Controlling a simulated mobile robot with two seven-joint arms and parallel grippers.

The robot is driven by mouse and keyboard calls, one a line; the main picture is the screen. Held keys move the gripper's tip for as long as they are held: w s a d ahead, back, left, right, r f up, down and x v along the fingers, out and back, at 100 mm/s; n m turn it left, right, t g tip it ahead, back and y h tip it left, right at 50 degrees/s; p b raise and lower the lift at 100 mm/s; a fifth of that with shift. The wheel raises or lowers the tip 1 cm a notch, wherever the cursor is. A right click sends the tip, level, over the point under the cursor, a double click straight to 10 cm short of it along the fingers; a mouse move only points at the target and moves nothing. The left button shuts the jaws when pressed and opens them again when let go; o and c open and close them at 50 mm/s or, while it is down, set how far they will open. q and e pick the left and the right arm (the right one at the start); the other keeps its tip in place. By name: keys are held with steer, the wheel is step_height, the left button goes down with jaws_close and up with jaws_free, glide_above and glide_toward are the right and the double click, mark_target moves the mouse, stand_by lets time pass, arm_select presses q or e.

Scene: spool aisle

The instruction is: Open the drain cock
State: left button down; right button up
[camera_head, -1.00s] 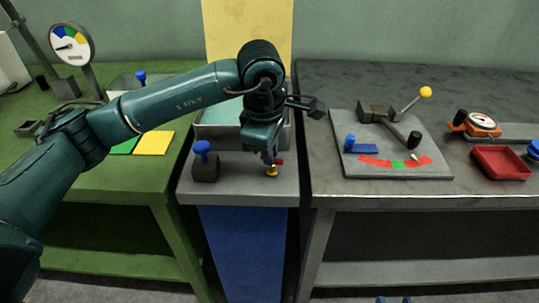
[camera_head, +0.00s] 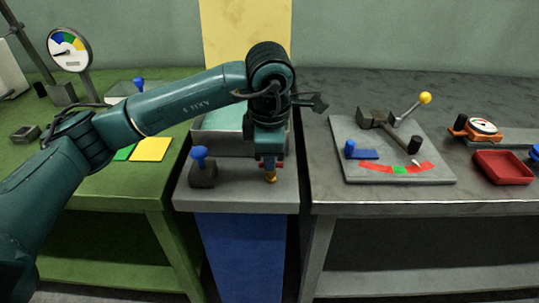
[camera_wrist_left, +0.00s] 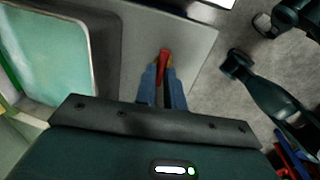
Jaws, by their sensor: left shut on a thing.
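The drain cock (camera_head: 271,177) is a small brass fitting at the front of the grey bench top, below my left gripper (camera_head: 268,160) in the head view. Its red handle (camera_wrist_left: 164,60) shows in the left wrist view, between the two blue-grey fingertips of my left gripper (camera_wrist_left: 163,82). The gripper points down and is shut on the handle. In the head view the gripper hides most of the handle; only bits of red show beside the fingers. My right gripper is not in view.
A blue-knobbed dark block (camera_head: 202,172) stands close left of the cock. A tray with a pale teal surface (camera_head: 222,123) lies behind. A dark bench to the right, across a gap, holds a lever plate (camera_head: 372,173) and a red tray (camera_head: 503,167).

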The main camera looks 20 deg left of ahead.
arm_select(q)
steer(key=c, duration=1.8)
jaws_free()
steer(key=o, duration=0.3)
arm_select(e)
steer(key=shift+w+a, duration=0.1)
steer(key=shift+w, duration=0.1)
arm_select(q)
steer(key=r, duration=0.4)
steer(key=s+r+p, duration=0.1)
steer(key=r, duration=0.3)
steer(key=s+r, duration=0.1)
steer(key=r, duration=0.4)
steer(key=shift+s+d, duration=0.25)
steer(key=shift+d, duration=0.1)
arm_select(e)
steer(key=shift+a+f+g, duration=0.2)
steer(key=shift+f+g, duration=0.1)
